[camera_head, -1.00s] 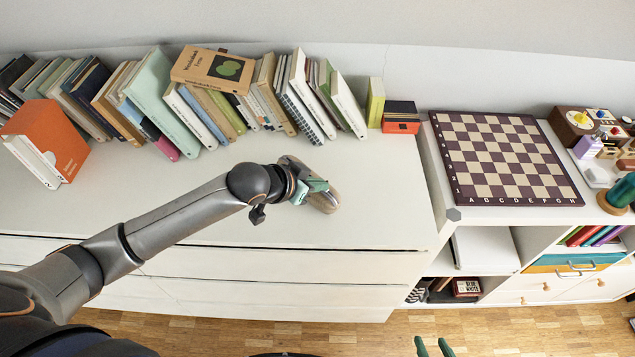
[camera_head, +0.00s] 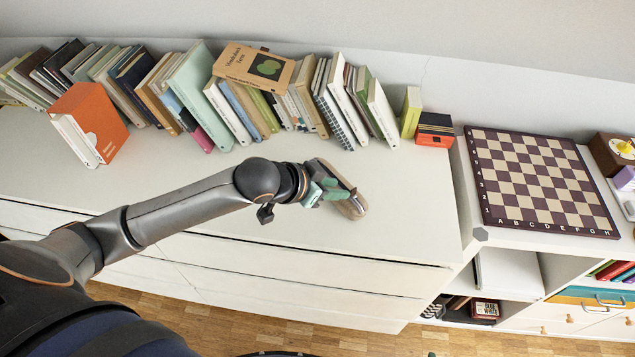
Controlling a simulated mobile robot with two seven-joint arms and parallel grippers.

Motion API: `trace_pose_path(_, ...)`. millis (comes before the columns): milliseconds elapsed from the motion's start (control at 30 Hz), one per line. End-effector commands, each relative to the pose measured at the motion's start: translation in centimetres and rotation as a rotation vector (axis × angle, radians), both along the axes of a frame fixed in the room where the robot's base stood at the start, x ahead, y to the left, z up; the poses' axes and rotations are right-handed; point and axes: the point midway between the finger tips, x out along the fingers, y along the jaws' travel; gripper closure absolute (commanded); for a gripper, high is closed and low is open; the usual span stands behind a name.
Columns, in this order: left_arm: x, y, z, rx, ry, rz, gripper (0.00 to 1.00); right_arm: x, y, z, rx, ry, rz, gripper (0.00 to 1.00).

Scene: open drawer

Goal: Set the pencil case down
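The pencil case (camera_head: 353,207) is a tan-brown, rounded, elongated thing at the gripper in the head view. It is low over the white dresser top (camera_head: 410,205), near the front edge. I cannot tell whether it touches the surface. My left gripper (camera_head: 336,190), with teal-green and dark fingers, reaches in from the left and appears shut on the pencil case. The fingers and wrist hide part of the case. My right gripper is not in view.
A row of leaning books (camera_head: 240,105) lines the back of the dresser. An orange book (camera_head: 100,118) stands at the left. A chessboard (camera_head: 540,185) lies on the shelf unit at the right. The dresser top around the case is clear.

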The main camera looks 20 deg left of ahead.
Motion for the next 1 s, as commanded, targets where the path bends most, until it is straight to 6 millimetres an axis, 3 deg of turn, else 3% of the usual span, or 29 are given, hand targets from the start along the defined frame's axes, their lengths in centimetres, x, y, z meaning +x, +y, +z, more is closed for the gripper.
trace_pose_path(300,-3.8,2.0,3.9,0.001,0.001,-0.001,0.66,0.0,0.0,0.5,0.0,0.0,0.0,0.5)
trace_pose_path(533,-4.7,1.8,4.1,-0.022,0.0,-0.002,0.66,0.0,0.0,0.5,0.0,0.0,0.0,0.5)
trace_pose_path(667,-4.9,0.4,1.3,-0.092,-0.013,0.011,0.66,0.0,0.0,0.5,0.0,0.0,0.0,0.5)
trace_pose_path(767,-5.7,-0.6,-2.4,-0.15,-0.03,0.053,0.66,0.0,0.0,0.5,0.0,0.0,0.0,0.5)
trace_pose_path(1000,-11.5,-0.2,-12.1,-0.152,-0.027,0.203,0.66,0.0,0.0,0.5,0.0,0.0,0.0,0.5)
